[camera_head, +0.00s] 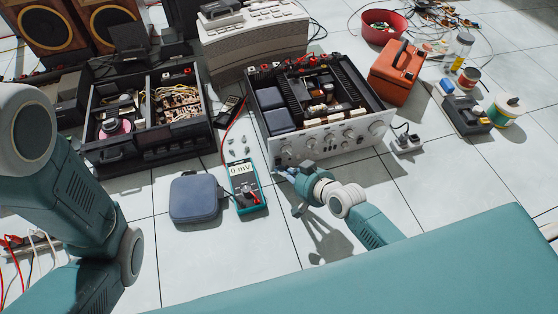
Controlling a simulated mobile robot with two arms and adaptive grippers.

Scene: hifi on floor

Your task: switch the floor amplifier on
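The amplifier (330,140) stands on the tiled floor right of centre, its top open on its inner parts. Its silver front panel with several knobs faces me. My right gripper (281,171) is low in front of the panel's lower left corner. Its fingertips are close to the panel; I cannot tell whether they touch it. The fingers are small and overlap, so their opening is unclear. The power switch cannot be made out. My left arm stands at the left edge, and its gripper does not show.
A teal multimeter (243,187) reading 0 mV and a blue-grey case (195,198) lie left of my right gripper. A black opened unit (150,150) stands further left. A power socket block (405,143) and orange toolbox (396,72) are to the right.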

